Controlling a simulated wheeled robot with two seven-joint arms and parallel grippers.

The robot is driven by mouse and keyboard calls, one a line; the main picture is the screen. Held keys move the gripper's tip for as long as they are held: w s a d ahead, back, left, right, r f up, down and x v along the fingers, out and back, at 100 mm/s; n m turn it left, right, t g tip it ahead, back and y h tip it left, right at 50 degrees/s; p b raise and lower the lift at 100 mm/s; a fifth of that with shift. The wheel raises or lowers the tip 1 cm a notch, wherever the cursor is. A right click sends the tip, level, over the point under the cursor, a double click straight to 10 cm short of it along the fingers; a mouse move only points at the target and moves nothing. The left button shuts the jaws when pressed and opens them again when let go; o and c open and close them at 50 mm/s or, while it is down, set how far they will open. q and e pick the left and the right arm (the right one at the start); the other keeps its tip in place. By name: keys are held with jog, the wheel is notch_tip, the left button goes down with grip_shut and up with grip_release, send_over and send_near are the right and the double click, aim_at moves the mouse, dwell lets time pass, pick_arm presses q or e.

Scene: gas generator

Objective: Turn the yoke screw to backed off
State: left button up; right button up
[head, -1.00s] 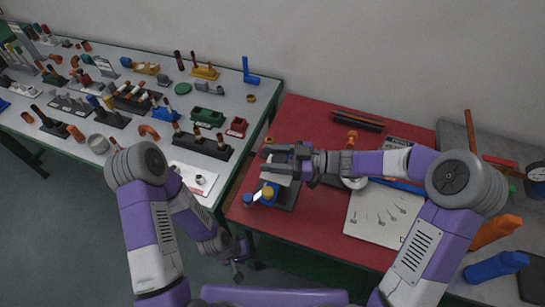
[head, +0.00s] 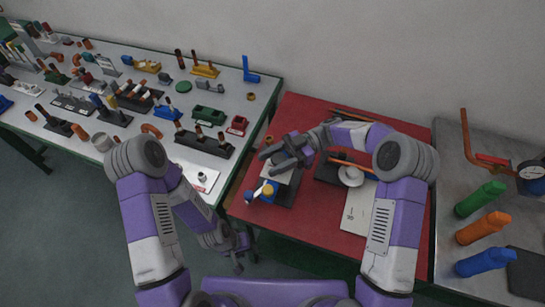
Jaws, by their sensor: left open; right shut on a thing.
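A small fixture (head: 284,192) with a dark base, a pale block and blue and yellow parts stands at the left front of the red mat. My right gripper (head: 274,158) reaches over the top of it from the upper right, its fingers pointing left. It is shut on a small part there, which I take to be the yoke screw. The fingers hide that part, so its turn position cannot be read. My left gripper (head: 237,258) is open and empty, hanging low in front of the benches, well apart from the fixture.
The red mat (head: 310,220) also holds a white round piece (head: 351,176) and a pale board (head: 357,207), partly behind my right arm. Green (head: 480,198), orange (head: 484,229) and blue (head: 485,262) handles and a gauge (head: 530,170) stand right. The left bench (head: 225,95) is crowded.

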aim_at(275, 162)
jog(key=shift+s+n+g+h, duration=0.1)
jog(key=shift+n+g+h, duration=0.75)
jog(key=shift+g, duration=0.25)
jog(key=shift+n+g+h, duration=0.35)
jog(key=shift+n+g, duration=0.1)
jog(key=shift+g, duration=0.05)
jog(key=shift+s+d+r+n+g+h+p, duration=0.1)
jog(key=shift+d+n+g+h+p, duration=0.05)
jog(key=shift+n+g+h+p, duration=0.55)
jog(key=shift+s+d+r+n+g+h+p, duration=0.1)
jog(key=shift+n+g+h+p, duration=0.35)
jog(key=shift+h+p, duration=0.4)
jog(key=o, duration=0.9)
jog(key=shift+f, duration=0.15)
jog(key=shift+o, duration=0.2)
notch_tip(275, 162, up, 10)
jog(key=shift+r+p, duration=0.1)
jog(key=shift+p, duration=1.05)
